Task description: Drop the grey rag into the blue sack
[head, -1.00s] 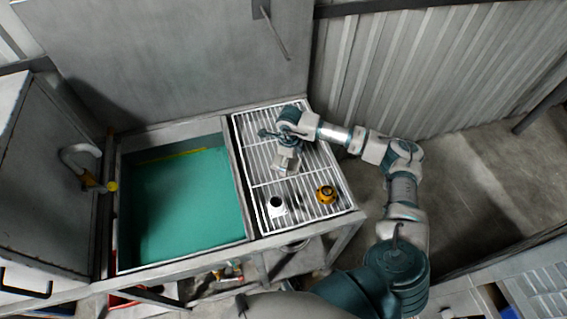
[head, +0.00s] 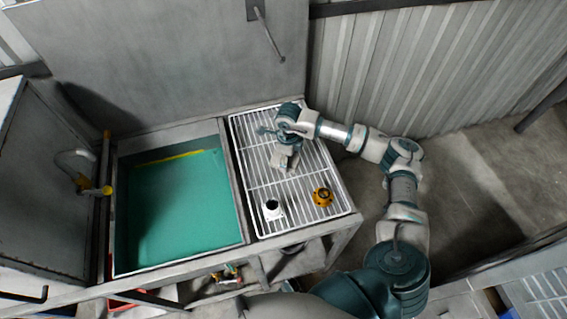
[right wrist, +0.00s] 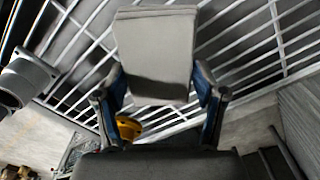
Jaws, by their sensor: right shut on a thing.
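My right gripper (head: 287,147) is over the white wire rack, pointing down. In the right wrist view its two fingers (right wrist: 160,92) are shut on a pale grey, flat, folded-looking piece, which I take as the grey rag (right wrist: 155,45). The rag also shows as a small light patch under the gripper in the head view (head: 286,161). Whether it touches the rack is hard to tell. No blue sack shows clearly; only a small sliver of blue (head: 58,309) shows at the bottom left edge, too little to identify. My left gripper is not in view.
The wire rack (head: 262,222) holds a white fitting (head: 272,209) and a yellow-orange fitting (head: 322,196) near its front. Left of it is a basin (head: 180,205) with teal inside. A panelled wall is behind.

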